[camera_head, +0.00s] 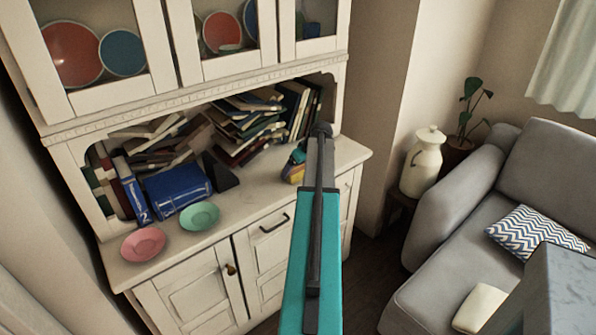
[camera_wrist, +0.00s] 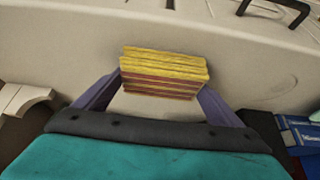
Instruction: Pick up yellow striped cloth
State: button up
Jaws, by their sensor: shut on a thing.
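The yellow striped cloth (camera_wrist: 163,70) is a thick folded block with yellow and reddish-brown layers. In the wrist view it sits between the two purple fingers of my gripper (camera_wrist: 160,92), which is shut on it. In the head view a small part of the cloth (camera_head: 292,174) shows just left of my teal and black arm, at the right part of the cabinet's counter. My gripper (camera_head: 298,163) is mostly hidden there by the arm. I cannot tell whether the cloth touches the counter.
The white cabinet counter (camera_head: 245,195) holds a pink bowl (camera_head: 143,244), a green bowl (camera_head: 200,215) and blue books (camera_head: 177,190). Piled books (camera_head: 240,125) fill the shelf behind. A pitcher (camera_head: 422,162) and a grey sofa (camera_head: 465,215) stand to the right.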

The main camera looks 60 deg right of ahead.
jog(key=shift+r, duration=0.15)
jog(key=shift+r+b, duration=0.55)
jog(key=shift+r, duration=1)
jog(key=s+a+r+b, duration=0.1)
jog(key=s+a+b, duration=0.1)
jog(key=s+a, duration=0.7)
jog(key=s, duration=0.4)
jog(key=shift+a+r+b, duration=0.2)
jog(key=shift+r+b, duration=0.1)
jog(key=shift+b, duration=0.1)
